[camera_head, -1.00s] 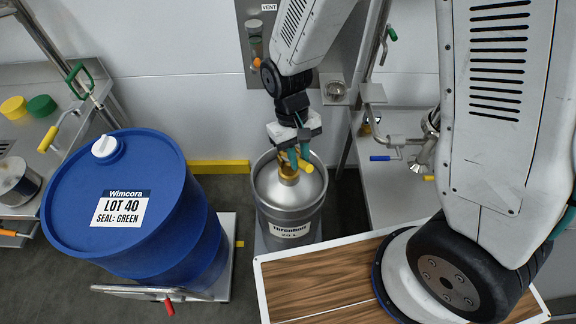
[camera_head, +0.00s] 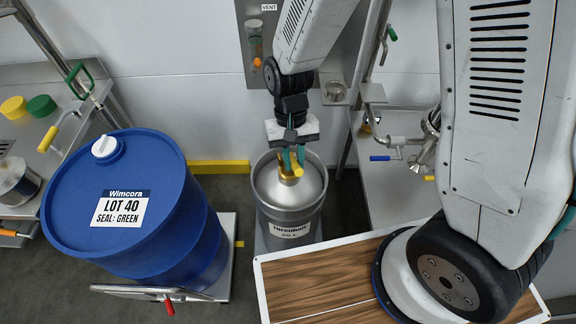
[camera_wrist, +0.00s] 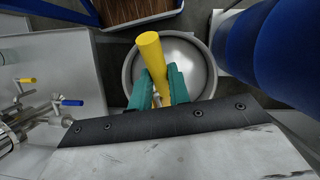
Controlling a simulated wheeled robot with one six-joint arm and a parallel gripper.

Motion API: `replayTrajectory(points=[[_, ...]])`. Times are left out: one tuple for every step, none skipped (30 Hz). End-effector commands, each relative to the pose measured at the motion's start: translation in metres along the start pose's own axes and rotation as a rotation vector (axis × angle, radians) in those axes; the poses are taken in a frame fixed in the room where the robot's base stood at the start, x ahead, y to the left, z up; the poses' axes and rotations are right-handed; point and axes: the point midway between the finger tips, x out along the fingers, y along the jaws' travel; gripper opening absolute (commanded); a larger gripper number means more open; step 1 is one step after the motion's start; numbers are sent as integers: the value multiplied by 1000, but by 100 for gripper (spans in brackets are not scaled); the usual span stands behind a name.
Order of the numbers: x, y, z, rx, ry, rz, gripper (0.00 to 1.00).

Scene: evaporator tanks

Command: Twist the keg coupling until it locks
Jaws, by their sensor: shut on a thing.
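The steel keg (camera_head: 291,205) stands upright on the floor in the middle of the head view, with a label on its front. The brass-yellow keg coupling (camera_head: 290,176) sits on the keg's top. Its yellow handle shows in the wrist view (camera_wrist: 151,55), sticking out past the fingers over the keg lid (camera_wrist: 190,62). My gripper (camera_head: 293,157) is above the keg with its teal fingers shut on the coupling's handle. In the wrist view my gripper (camera_wrist: 158,90) has one finger on each side of the handle. The fingers and palm hide the coupling's seat.
A blue drum (camera_head: 125,215) stands close to the left of the keg on a wheeled platform. A wood-topped table (camera_head: 320,278) is in front. A steel bench with a blue-handled valve (camera_head: 380,158) is to the right. A wall panel (camera_head: 262,60) stands behind.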

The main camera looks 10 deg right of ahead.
Motion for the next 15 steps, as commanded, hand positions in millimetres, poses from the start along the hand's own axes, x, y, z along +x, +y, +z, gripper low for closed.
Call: replayTrajectory(points=[[0, 0, 0, 6, -1, -2, 0], [0, -1, 0, 20, 0, -6, 0], [0, -2, 0, 49, -1, -15, 0], [0, -4, 0, 76, -1, -24, 0], [0, -5, 0, 102, -1, -32, 0], [0, -6, 0, 126, -1, -40, 0], [0, -6, 0, 132, 0, -42, 0], [0, -6, 0, 131, 0, -41, 0], [0, -6, 0, 130, 0, -41, 0], [0, -6, 0, 129, 0, -41, 0], [0, -6, 0, 129, 0, -41, 0], [0, -6, 0, 130, 0, -41, 0], [0, -7, 0, 135, 0, -43, 0], [0, -7, -1, 148, 0, -47, 0], [0, -9, -1, 177, 0, -56, 0]])
